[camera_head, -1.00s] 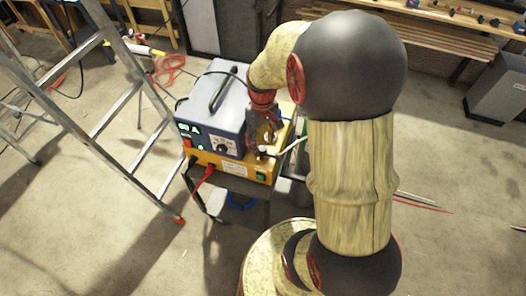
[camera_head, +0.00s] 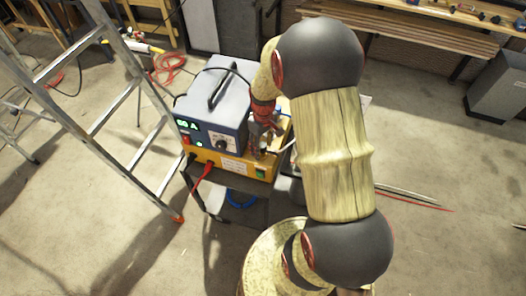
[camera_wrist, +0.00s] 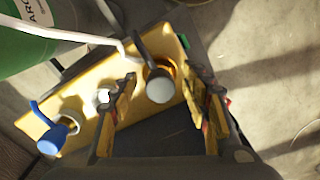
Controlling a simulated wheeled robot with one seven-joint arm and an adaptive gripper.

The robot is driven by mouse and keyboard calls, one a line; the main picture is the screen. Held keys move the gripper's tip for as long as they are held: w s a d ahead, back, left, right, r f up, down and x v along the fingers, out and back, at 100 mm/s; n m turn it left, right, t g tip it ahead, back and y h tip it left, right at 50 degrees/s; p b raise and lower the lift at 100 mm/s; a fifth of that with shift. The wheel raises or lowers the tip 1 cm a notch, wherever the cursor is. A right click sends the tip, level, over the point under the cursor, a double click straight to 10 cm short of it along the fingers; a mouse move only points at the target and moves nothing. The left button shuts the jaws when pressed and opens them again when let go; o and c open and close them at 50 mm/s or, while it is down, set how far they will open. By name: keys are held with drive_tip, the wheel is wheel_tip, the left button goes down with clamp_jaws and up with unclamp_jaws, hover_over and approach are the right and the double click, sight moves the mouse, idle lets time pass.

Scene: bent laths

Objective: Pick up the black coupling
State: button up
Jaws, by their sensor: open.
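The black coupling (camera_wrist: 147,48) appears in the wrist view as a dark arm with a pale grey round end, beside a brass-coloured ring on the yellow unit (camera_wrist: 85,122). My gripper (camera_wrist: 164,82) is open, with one finger on each side of the coupling's round end. I cannot tell whether either finger touches it. In the head view my gripper (camera_head: 260,142) is low at the right front of the yellow unit (camera_head: 225,162), and the coupling is not clear there.
A blue fitting (camera_wrist: 54,137) and a small white fitting (camera_wrist: 103,98) stand on the same unit. A pale hose (camera_wrist: 65,36) and green cylinder (camera_wrist: 22,50) are close by. The grey welder (camera_head: 212,105) and ladder (camera_head: 125,95) stand left.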

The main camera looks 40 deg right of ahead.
drive_tip(key=c, duration=1.1)
clamp_jaws()
